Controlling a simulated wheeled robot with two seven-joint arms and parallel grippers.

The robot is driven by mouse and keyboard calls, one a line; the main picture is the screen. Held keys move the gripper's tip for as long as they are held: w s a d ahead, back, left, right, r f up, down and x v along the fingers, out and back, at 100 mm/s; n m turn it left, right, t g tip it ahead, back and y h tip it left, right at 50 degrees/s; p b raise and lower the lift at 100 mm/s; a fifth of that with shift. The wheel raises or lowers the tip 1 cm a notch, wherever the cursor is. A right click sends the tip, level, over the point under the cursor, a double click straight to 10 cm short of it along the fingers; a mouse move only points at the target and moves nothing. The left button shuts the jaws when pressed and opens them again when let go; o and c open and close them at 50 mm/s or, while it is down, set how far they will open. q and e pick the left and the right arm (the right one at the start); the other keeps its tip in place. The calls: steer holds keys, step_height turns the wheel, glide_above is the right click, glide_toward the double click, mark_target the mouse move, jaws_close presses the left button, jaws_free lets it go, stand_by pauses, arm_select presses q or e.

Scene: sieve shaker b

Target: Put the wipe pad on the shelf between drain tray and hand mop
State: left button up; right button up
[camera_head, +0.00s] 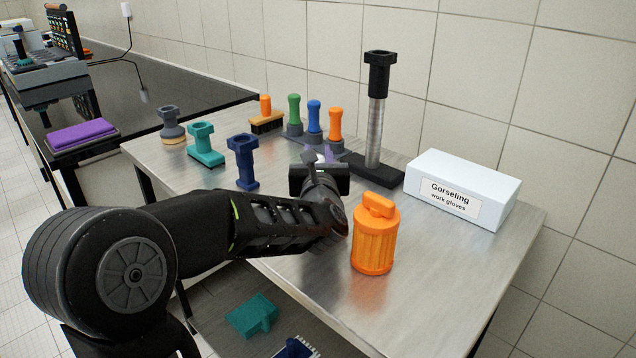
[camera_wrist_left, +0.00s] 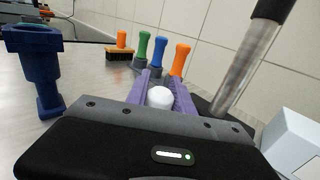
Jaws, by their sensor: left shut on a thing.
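My left gripper (camera_head: 322,153) reaches over the middle of the steel table. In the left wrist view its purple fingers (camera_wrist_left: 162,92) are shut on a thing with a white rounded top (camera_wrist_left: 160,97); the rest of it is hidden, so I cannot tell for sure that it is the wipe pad. A lower shelf (camera_head: 222,285) shows under the table's front edge, with a teal piece (camera_head: 252,315) and a blue piece with pale bristles (camera_head: 294,347), cut off by the frame. I cannot tell which is the drain tray or hand mop. My right gripper is out of view.
On the steel table stand an orange ribbed canister (camera_head: 373,240), a glove box (camera_head: 462,188), a tall black-based post (camera_head: 376,110), a navy stamp-like tool (camera_head: 243,160), a teal one (camera_head: 204,145) and several coloured handles (camera_head: 314,118). The table's front right is clear.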

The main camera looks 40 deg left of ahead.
arm_select(q)
jaws_close()
steer(key=shift+r, duration=0.15)
stand_by(0.4)
steer(key=shift+r, duration=0.5)
steer(key=shift+s+r, duration=0.2)
steer(key=shift+r, duration=0.35)
steer(key=shift+s+r, duration=0.2)
steer(key=shift+r, duration=0.35)
steer(key=s+a+b, duration=0.1)
steer(key=s+b, duration=0.1)
steer(key=s, duration=1.5)
steer(key=shift+a, duration=0.25)
steer(key=shift+s, duration=0.1)
